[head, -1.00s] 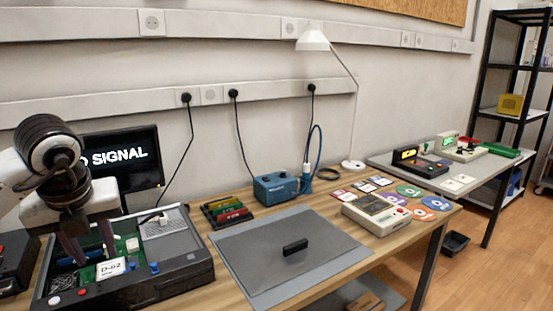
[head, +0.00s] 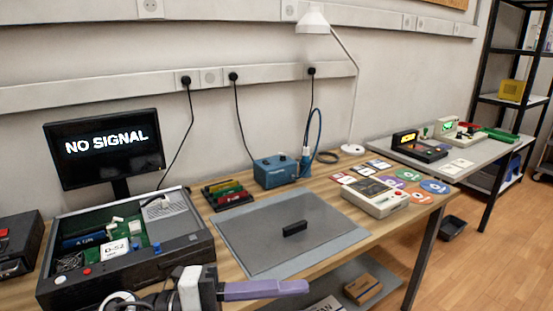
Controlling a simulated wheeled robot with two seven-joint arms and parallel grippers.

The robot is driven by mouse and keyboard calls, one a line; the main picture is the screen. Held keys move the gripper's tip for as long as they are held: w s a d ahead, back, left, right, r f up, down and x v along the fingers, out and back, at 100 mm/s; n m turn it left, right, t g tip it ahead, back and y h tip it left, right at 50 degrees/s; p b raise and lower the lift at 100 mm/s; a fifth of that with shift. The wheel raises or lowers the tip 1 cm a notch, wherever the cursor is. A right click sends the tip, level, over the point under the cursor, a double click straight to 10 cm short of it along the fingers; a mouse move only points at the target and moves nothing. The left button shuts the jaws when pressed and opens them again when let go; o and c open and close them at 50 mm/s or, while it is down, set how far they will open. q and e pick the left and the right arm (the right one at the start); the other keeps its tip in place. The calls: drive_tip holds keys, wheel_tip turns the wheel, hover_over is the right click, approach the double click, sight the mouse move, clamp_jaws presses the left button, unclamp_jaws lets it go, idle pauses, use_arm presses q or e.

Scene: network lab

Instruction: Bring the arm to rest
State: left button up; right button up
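My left gripper (head: 265,290) is at the bottom edge of the head view, in front of the workbench, with its purple finger pointing right. I see it from the side and one finger covers the other, so its opening does not show. No object is visible at its tip. Most of the arm behind it is out of the picture. My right gripper is not in view.
An open black case (head: 190,254) with a green board and a "D-62" label (head: 115,249) stands just left of the gripper. A grey mat (head: 260,235) holds a small black block (head: 294,229). A monitor (head: 105,148) stands behind the case.

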use_arm(q)
drive_tip(key=w+a+f+n+t+y, duration=0.55)
drive_tip(key=a+n+t, duration=0.25)
drive_tip(key=n+t, duration=0.8)
drive_tip(key=s+a+f+n+g+y, duration=0.1)
drive_tip(key=a+f+n+y, duration=0.25)
drive_tip(key=f, duration=0.25)
drive_tip(key=s+a+f+n+y, duration=0.1)
drive_tip(key=a+f+n+y, duration=0.15)
drive_tip(key=f+n, duration=0.25)
drive_tip(key=s+a+f+n+g+y, duration=0.1)
drive_tip(key=s+f+g, duration=0.3)
drive_tip(key=s+f, duration=0.4)
drive_tip(key=s+a+f+n+g+y, duration=0.2)
drive_tip(key=s+f+n+g+y, duration=0.1)
drive_tip(key=s+f, duration=0.5)
wheel_tip(320, 180, down, 4)
drive_tip(key=shift+s+a+r+n+g, duration=0.2)
drive_tip(key=shift+s+a+n+g, duration=0.05)
drive_tip(key=shift+n+g, duration=0.3)
